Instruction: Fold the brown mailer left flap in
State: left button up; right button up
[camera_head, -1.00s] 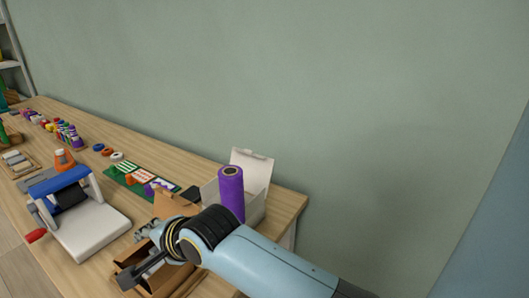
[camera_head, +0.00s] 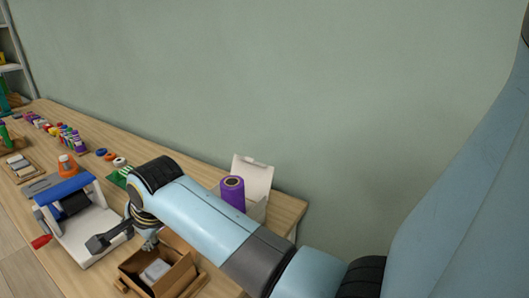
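The brown mailer (camera_head: 184,274) is an open cardboard box on the wooden table, in the lower left of the head view. A pale grey item (camera_head: 156,270) lies inside it. A brown flap stands up at its back, partly behind my arm, and narrow flaps show low at its left and right sides. My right gripper (camera_head: 150,243) is just above the mailer's back left corner, pointing down. Its small grey fingers are partly hidden by the wrist, so I cannot tell whether they are open or touch the cardboard. My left gripper is not in view.
A white machine with a blue bar (camera_head: 84,238) stands left of the mailer. A purple roll (camera_head: 232,192) and a white open box (camera_head: 254,180) stand behind my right arm.

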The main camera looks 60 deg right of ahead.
jog(key=s+d+n+g, duration=0.15)
jog(key=s+n, duration=0.35)
jog(key=s, duration=0.5)
jog(key=s+d+f+n+g+h+b, duration=0.1)
jog(key=s+d+f+n+g+b, duration=0.1)
jog(key=s+f+n, duration=0.9)
jog(key=shift+s+d+f+n+b, duration=0.3)
jog(key=shift+s+d+f+b, duration=0.3)
jog(key=shift+s+d+f, duration=1.4)
jog(key=shift+s+a+f, duration=0.6)
jog(key=shift+a, duration=0.05)
